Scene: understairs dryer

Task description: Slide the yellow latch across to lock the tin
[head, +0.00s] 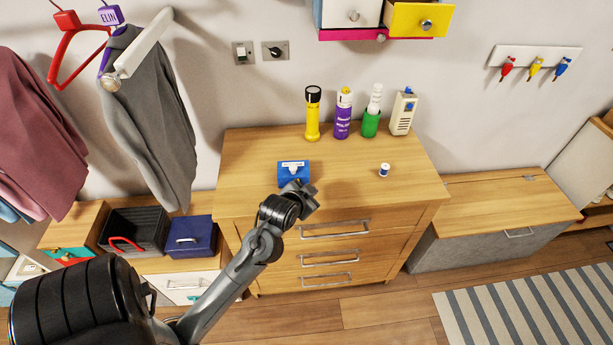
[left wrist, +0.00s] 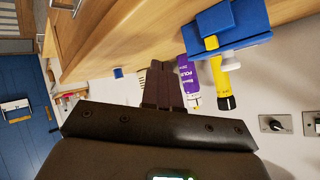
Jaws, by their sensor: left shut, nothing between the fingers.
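My right gripper is not in view.
Behind the tin stand a yellow torch (head: 312,116), a purple can (head: 343,118), a green holder (head: 371,123) and a cream device (head: 403,114). A small white and blue item (head: 384,170) is to the right. The dresser top (head: 345,185) is bare between it and the tin.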

